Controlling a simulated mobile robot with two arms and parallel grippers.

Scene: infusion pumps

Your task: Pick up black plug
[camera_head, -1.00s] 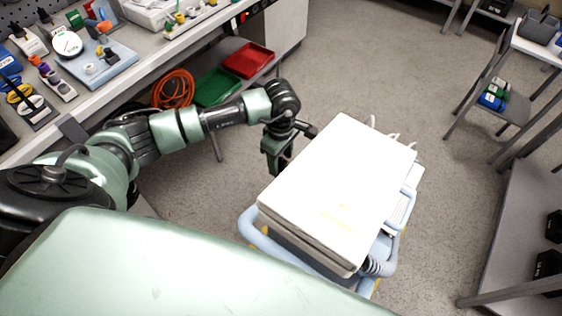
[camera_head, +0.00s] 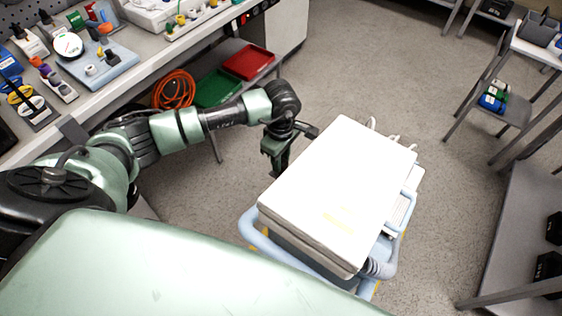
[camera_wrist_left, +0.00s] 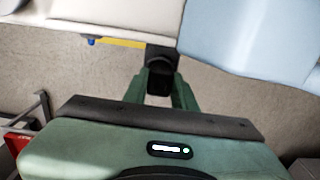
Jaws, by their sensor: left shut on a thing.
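The black plug (camera_wrist_left: 161,60) shows in the left wrist view as a dark block between the green fingers of my left gripper (camera_wrist_left: 161,88). The gripper is shut on it. In the head view my left gripper (camera_head: 277,157) points down beside the left side of the white-topped cart, above the floor. The plug cannot be told apart from the dark gripper parts there. My right gripper is not in view.
The cart (camera_head: 335,190) with a thick white top and light blue rails stands just right of the gripper. A workbench (camera_head: 140,85) with tools runs along the left, with red (camera_head: 248,62) and green (camera_head: 216,88) trays below. The floor beyond the cart is clear.

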